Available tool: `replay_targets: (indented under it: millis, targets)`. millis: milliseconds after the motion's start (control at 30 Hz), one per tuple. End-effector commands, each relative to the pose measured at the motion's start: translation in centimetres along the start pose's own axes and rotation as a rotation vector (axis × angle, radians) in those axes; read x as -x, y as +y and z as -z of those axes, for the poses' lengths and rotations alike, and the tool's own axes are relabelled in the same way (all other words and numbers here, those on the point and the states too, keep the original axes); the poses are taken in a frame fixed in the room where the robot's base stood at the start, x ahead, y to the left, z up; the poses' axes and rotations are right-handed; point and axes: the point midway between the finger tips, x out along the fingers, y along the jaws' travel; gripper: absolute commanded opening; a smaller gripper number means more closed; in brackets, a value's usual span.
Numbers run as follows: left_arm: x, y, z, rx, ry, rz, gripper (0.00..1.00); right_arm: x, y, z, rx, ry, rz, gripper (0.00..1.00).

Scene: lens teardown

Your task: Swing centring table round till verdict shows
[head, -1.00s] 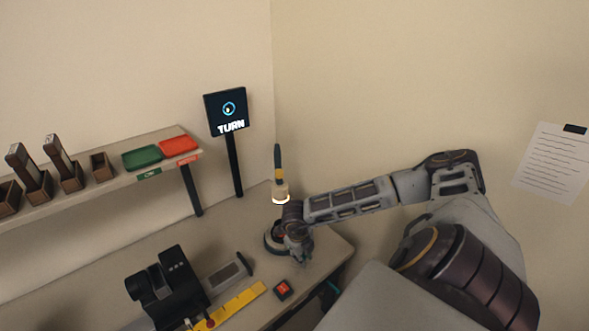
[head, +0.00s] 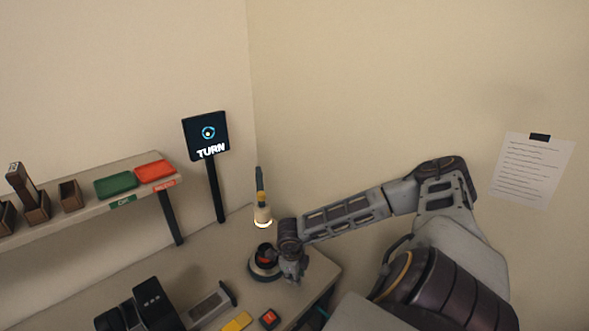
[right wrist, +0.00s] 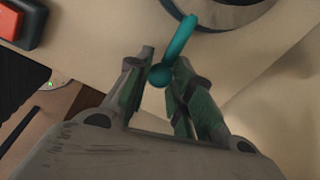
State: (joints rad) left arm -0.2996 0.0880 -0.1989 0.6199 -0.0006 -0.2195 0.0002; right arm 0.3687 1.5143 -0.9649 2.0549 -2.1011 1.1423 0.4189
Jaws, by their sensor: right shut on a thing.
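The centring table (head: 257,273) is a low round dark unit at the bench's back right corner, with a reddish spot in its middle. Its rim shows at the top of the right wrist view (right wrist: 222,22). A teal crank handle (right wrist: 178,38) with a ball end sticks out from it. My right gripper (right wrist: 160,80) is shut on the handle's ball end. In the head view the right gripper (head: 291,274) is at the table's right side and hides part of it. The display (head: 207,136) reads "TURN" under a round icon. My left gripper is out of view.
A lit lamp-like post (head: 262,212) stands just behind the table. A red button box (head: 269,319) is in front. A shelf with a green tray (head: 115,184) and a red tray (head: 155,170) runs at left. Dark equipment (head: 150,303) stands at front left. Walls close the corner.

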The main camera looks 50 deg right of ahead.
Motion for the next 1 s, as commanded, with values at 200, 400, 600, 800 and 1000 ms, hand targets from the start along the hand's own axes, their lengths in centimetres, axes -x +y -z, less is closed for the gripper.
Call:
replay_targets:
  millis: [200, 400, 600, 800, 1000]
  targets:
    - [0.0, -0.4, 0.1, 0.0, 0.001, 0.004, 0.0, 0.0, 0.0, 0.0, -0.001, 0.0, 0.001, 0.29]
    - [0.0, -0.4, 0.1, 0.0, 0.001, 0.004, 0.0, 0.0, 0.0, 0.0, -0.001, 0.0, 0.0, 0.46]
    - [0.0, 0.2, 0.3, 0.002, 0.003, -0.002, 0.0, 0.0, 0.0, 0.0, -0.001, 0.0, 0.0, 0.46]
    - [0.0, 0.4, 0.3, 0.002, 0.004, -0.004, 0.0, 0.4, 0.0, 0.0, -0.001, 0.0, 0.0, 0.46]
    - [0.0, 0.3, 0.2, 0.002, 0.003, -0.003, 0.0, 2.1, -0.1, -0.1, -0.001, -0.002, 0.002, 0.46]
